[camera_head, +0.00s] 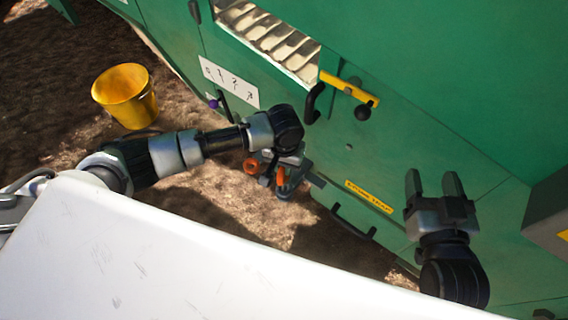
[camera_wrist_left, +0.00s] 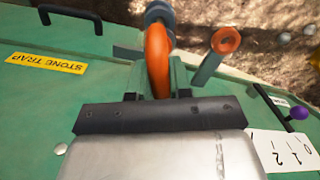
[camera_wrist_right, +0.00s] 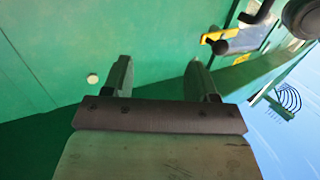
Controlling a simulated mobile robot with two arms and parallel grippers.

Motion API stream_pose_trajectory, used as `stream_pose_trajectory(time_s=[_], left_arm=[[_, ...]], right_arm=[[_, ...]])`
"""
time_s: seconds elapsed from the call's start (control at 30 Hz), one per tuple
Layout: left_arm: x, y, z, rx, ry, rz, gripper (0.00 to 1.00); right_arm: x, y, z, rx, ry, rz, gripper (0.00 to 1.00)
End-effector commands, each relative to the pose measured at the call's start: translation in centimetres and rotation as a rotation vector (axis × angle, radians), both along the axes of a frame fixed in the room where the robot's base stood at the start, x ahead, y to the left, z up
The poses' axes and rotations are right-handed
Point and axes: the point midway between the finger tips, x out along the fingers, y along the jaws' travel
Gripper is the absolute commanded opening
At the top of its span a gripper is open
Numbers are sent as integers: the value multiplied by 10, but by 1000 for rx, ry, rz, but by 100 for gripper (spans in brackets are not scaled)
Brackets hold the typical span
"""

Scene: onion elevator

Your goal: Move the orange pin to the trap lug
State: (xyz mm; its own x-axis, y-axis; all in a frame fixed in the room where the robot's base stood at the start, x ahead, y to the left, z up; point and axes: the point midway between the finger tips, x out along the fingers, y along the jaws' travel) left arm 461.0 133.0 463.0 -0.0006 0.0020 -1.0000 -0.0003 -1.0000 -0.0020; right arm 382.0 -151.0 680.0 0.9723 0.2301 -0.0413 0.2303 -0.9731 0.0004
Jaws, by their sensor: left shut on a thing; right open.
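The orange pin (camera_wrist_left: 157,58) has a curved orange handle between the fingers of my left gripper (camera_wrist_left: 159,77), with a grey-blue end beyond it. In the head view its orange part (camera_head: 280,178) shows by my left gripper (camera_head: 284,174), close to the green machine side. An orange-rimmed ring on a flat bar (camera_wrist_left: 225,41) stands apart from the pin; in the head view it is the orange ring (camera_head: 250,167). I cannot tell which part is the trap lug. My right gripper (camera_head: 434,182) is open and empty before the green panel; its fingers show in the right wrist view (camera_wrist_right: 160,78).
A yellow STONE TRAP label (camera_head: 368,196) and a black handle (camera_head: 352,222) are on the panel. A yellow bar with a black knob (camera_head: 350,89) sits above. A purple-knobbed lever (camera_head: 214,103) stands by a white scale plate (camera_head: 230,82). A yellow bucket (camera_head: 125,95) stands on the ground.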

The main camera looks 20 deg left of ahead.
Motion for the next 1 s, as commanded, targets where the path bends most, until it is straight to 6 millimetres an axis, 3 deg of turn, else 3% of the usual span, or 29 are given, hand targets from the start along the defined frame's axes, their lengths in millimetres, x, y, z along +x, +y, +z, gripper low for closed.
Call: stream_pose_trajectory(time_s=[0.37, 1.0], left_arm=[[0, 0, -3, 0, -1, 0, 0], [0, -1, -29, -2, 0, 1, 0]], right_arm=[[2, 2, 14, 25, -113, 6, 58], [1, 4, 25, 49, -204, 11, 58]])
